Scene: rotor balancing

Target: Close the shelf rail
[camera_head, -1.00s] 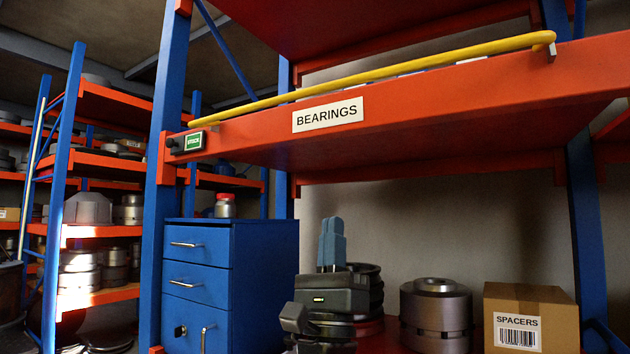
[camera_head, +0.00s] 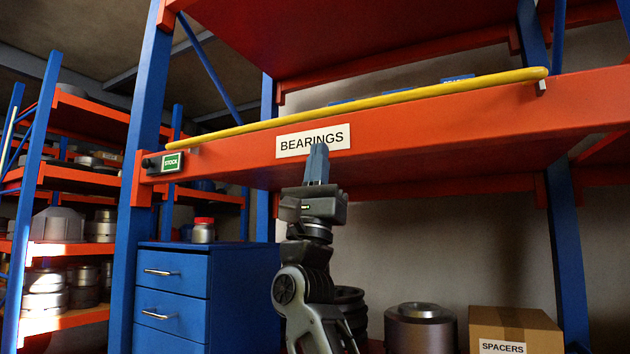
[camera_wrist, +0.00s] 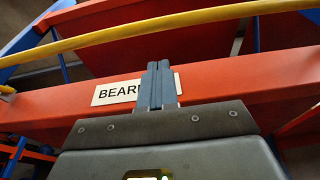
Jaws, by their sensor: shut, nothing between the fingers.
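The shelf rail is a yellow bar (camera_head: 365,103) running along the front of the orange shelf beam (camera_head: 440,122), just above its top edge. It also crosses the upper part of the wrist view (camera_wrist: 170,31). Its right end sits by a small bracket on the beam. My gripper (camera_head: 318,150) points upward in front of the beam, with its blue fingers together and empty. The fingertips overlap the BEARINGS label (camera_head: 296,143) and are below the rail, apart from it. In the wrist view the fingers (camera_wrist: 158,68) cover part of the label.
A green STOCK tag (camera_head: 171,162) and a dark knob are at the beam's left end. A blue drawer cabinet (camera_head: 240,290) stands below left. A metal cylinder (camera_head: 420,332) and a SPACERS box (camera_head: 515,325) stand on the lower shelf. Blue uprights (camera_head: 150,110) flank the bay.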

